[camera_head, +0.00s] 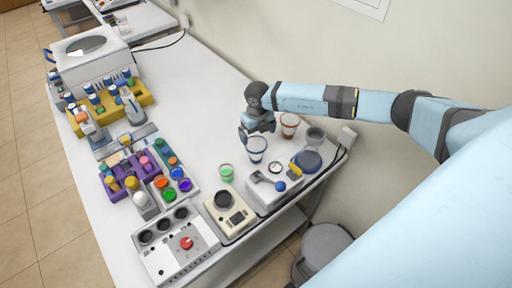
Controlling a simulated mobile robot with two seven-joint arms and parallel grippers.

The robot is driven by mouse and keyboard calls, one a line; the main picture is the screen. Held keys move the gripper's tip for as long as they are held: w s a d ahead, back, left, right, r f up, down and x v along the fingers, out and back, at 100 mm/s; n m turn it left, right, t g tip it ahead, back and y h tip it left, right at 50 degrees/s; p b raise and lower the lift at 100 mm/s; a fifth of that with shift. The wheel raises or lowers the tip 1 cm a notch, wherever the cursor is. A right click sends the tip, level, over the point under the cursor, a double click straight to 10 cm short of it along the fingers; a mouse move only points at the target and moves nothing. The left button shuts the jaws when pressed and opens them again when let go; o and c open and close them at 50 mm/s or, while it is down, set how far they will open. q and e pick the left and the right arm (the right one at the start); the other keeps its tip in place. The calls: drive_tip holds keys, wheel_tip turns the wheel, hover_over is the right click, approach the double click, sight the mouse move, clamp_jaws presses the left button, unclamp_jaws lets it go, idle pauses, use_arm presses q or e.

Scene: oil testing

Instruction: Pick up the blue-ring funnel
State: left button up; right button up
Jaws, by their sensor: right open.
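The blue-ring funnel (257,146) is a small clear cup shape with a dark blue band, standing on the white table. My right gripper (256,131) hangs just above and behind its rim, fingers pointing down, open and empty. Whether a finger touches the rim cannot be told. An orange-brown-ringed cup or funnel (289,122) stands close by on the right of the gripper. A green-ringed one (226,173) stands to the front left. My left gripper is not in view.
A scale-like device (283,183), a beige device (230,210) and a white panel with a red knob (177,241) line the near edge. A purple rack (118,183) and a yellow rack (130,102) stand left. The table's middle (190,110) is clear. A wall (330,50) is behind.

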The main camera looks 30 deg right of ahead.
sight(257, 145)
drive_tip(key=shift+f, duration=0.65)
drive_tip(key=shift+a+f, duration=0.1)
drive_tip(key=shift+f, duration=0.2)
wheel_tip(257, 145, down, 5)
drive_tip(key=b, duration=0.3)
drive_tip(key=shift+s+a+r, duration=0.1)
drive_tip(key=shift+a+r, duration=0.05)
drive_tip(key=shift+r, duration=0.1)
drive_tip(key=c, duration=0.8)
